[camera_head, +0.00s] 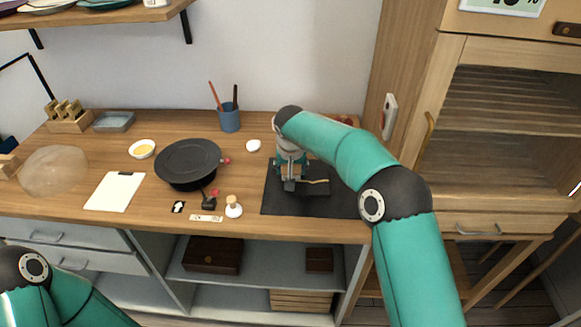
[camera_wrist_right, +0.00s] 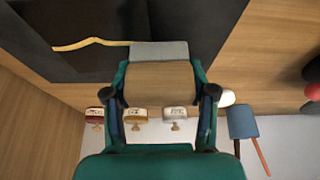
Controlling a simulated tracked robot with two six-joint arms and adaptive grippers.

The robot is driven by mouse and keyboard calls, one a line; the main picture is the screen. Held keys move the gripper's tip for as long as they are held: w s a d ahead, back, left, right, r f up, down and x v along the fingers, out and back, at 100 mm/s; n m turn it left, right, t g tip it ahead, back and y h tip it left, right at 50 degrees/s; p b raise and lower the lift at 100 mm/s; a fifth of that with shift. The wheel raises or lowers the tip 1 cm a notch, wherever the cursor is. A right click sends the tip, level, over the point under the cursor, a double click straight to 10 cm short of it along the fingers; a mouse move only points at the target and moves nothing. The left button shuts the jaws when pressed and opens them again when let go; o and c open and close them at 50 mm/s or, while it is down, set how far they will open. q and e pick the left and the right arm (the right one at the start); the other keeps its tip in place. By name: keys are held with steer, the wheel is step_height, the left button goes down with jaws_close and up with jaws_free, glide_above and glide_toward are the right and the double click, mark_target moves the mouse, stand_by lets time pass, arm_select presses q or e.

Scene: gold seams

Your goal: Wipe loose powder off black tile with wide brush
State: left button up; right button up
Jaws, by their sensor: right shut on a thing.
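My right gripper (camera_head: 290,172) is shut on the wide brush, which has a wooden body (camera_wrist_right: 160,85) and a grey bristle end (camera_wrist_right: 160,51). The bristle end also shows in the head view (camera_head: 289,186). The black tile (camera_head: 316,188) lies on a dark mat (camera_head: 280,204) on the workbench, and a gold seam (camera_wrist_right: 85,43) runs across it in the wrist view. The bristle end is over the tile at the seam's end; I cannot tell whether it touches. I cannot make out loose powder. My left gripper is out of view; only its arm shows at lower left.
A round black stand (camera_head: 188,160) is left of the mat. A bowl of yellow powder (camera_head: 142,149), white paper (camera_head: 115,190), a clear dome (camera_head: 52,170), a blue cup with tools (camera_head: 228,119) and a small bottle (camera_head: 233,208) are on the bench. A cabinet (camera_head: 500,130) stands at right.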

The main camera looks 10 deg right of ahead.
steer(key=shift+s+d+f+b, duration=0.1)
steer(key=shift+d+b, duration=0.1)
steer(key=shift+b, duration=0.3)
steer(key=shift+s+d+b, duration=0.25)
steer(key=shift+s+b, duration=0.2)
steer(key=shift+b, duration=0.25)
steer(key=shift+d, duration=0.1)
